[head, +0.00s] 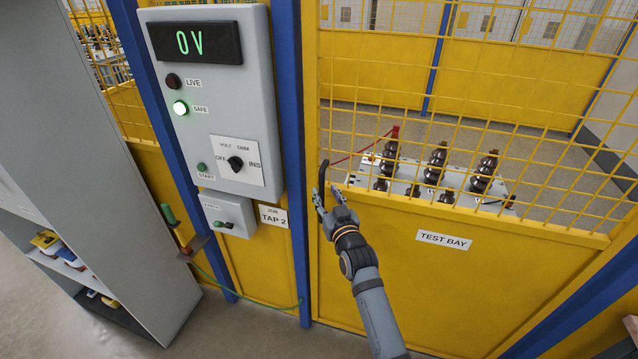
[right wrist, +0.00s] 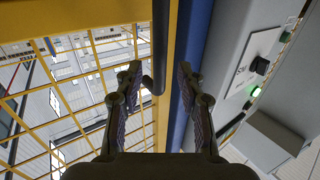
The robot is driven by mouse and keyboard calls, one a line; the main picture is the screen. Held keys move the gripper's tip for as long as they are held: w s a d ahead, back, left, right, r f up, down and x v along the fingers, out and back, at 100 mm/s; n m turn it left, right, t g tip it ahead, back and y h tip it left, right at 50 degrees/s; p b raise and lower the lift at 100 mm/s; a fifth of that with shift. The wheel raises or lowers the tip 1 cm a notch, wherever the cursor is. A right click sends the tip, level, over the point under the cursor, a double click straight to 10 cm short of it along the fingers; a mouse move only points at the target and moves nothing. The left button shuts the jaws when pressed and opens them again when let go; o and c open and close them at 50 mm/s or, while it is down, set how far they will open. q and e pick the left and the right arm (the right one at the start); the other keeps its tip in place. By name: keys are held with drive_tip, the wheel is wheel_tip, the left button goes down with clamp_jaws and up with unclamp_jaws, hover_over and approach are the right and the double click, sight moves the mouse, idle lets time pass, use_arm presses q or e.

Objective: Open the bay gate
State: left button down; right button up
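The bay gate (head: 400,262) is a yellow panel with wire mesh on top and a "TEST BAY" label. It stands shut against the blue post at its left. A black upright handle (head: 323,175) is on its left edge. My right gripper (head: 326,192) is at this handle, with its fingers apart. In the right wrist view, the handle (right wrist: 160,45) appears in line with the gap between the two open fingers (right wrist: 158,75). I cannot tell whether either finger touches it. My left gripper is not in view.
A grey control box (head: 222,100) left of the gate reads 0V, with its green SAFE lamp lit. A smaller box (head: 228,213) hangs below it. A green-handled rod (head: 168,215) stands at the left. Behind the mesh is equipment with dark insulators (head: 437,160).

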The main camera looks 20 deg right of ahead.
sight(322, 187)
drive_tip(key=w, duration=0.4)
drive_tip(key=shift+w+p, duration=0.3)
drive_tip(key=shift+w, duration=0.05)
drive_tip(key=shift+f, duration=0.1)
clamp_jaws()
idle(0.3)
